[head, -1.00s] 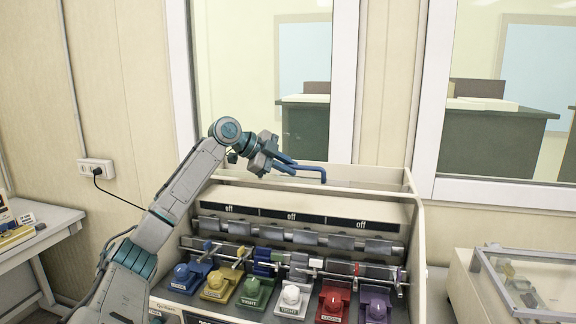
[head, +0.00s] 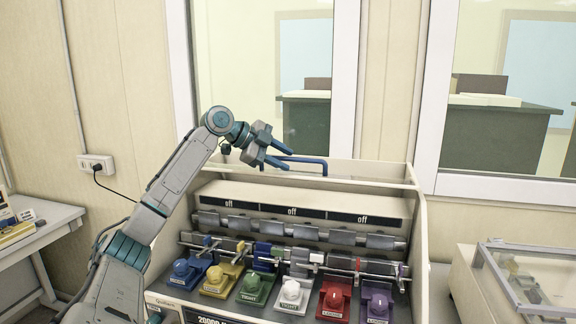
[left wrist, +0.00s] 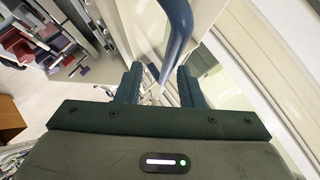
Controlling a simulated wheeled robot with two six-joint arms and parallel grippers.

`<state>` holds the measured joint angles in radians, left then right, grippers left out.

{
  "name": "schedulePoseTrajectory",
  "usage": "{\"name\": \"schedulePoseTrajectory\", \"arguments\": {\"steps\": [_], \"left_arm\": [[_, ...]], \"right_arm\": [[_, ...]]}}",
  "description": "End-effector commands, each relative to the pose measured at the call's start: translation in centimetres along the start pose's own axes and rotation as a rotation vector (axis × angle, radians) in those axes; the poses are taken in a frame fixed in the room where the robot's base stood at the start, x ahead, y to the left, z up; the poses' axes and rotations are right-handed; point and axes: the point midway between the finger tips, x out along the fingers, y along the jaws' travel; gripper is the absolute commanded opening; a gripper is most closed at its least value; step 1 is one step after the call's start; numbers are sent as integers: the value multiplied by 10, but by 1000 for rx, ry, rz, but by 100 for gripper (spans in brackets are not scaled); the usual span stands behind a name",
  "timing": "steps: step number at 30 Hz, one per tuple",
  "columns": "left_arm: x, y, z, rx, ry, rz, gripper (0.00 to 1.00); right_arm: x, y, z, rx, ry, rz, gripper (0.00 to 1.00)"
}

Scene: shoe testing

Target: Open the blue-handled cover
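The blue handle (head: 312,161) is a bent bar at the top of the cream shoe-testing machine, on its cover (head: 365,174). The cover looks closed. My left gripper (head: 290,157) is at the left part of the handle, with its two fingers apart. In the left wrist view the handle (left wrist: 178,35) runs down towards the gap between the open fingers of my left gripper (left wrist: 158,85). I cannot tell whether the fingers touch it. My right gripper is not in view.
Several coloured shoe stations, such as the red one (head: 335,297), line the machine's front below the "off" panel (head: 292,212). A window (head: 305,90) is behind the machine. A glass-topped case (head: 530,280) stands at the right and a table (head: 35,235) at the left.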

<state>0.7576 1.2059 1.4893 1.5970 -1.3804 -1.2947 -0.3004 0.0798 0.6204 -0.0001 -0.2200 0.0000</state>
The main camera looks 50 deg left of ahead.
Motion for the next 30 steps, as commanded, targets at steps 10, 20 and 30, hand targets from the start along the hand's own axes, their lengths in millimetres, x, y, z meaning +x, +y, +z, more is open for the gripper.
{"name": "schedulePoseTrajectory", "arguments": {"steps": [10, 20, 30], "left_arm": [[-66, 2, 2, 0, -2, -2, 34], [-84, 1, 0, -1, 0, 2, 34], [-84, 1, 0, -1, 0, 1, 34]], "right_arm": [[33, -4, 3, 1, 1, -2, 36], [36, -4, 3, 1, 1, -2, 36], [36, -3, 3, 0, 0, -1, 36]]}}
